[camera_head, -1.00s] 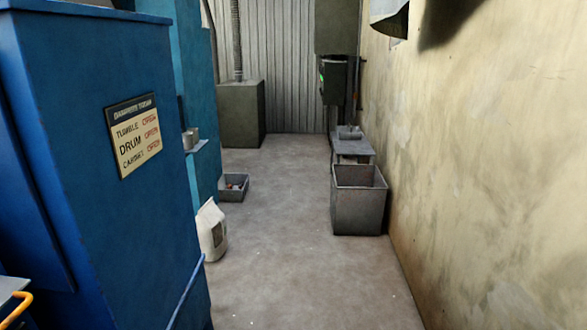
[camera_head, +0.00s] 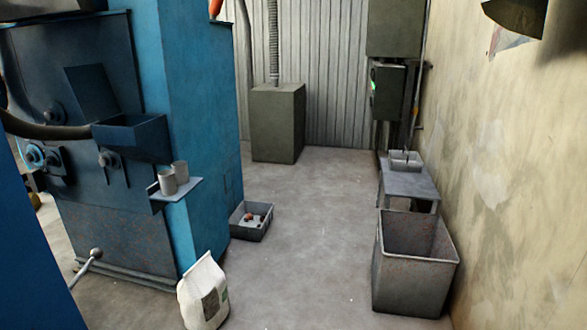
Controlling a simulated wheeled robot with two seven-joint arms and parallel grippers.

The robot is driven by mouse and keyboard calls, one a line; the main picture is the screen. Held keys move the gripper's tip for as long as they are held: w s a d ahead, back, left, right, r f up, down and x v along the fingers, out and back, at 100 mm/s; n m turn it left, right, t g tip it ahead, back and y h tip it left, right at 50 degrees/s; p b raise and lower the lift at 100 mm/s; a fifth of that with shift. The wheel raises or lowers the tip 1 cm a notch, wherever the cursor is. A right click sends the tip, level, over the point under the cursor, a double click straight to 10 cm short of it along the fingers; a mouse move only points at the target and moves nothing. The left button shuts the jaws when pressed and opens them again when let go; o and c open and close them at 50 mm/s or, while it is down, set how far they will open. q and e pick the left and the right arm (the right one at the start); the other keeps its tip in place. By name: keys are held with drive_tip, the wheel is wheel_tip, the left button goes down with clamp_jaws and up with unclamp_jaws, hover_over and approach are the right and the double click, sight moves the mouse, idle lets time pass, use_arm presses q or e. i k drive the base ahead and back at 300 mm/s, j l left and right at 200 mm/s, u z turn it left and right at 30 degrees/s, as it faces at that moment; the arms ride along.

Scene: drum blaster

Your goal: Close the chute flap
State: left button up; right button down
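A dark blue open-topped chute (camera_head: 133,137) juts from the front of the blue machine (camera_head: 188,90) at the left. A flat dark panel (camera_head: 91,92) stands tilted just above and behind it; it looks like the chute flap, raised, though I cannot be sure. Neither of my grippers shows in the view.
A small shelf with two grey cups (camera_head: 168,182) sticks out beside the chute. A white sack (camera_head: 203,292) and a low grey tray (camera_head: 251,221) stand on the floor. A grey bin (camera_head: 414,262) is at the right. A ball-ended lever (camera_head: 93,255) is low at the left. The middle floor is clear.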

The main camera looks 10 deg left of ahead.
sight(97, 99)
drive_tip(key=i+u, duration=0.4)
drive_tip(key=i, duration=0.15)
drive_tip(key=i+l+u, duration=0.35)
drive_tip(key=i, duration=0.25)
drive_tip(key=j, duration=0.15)
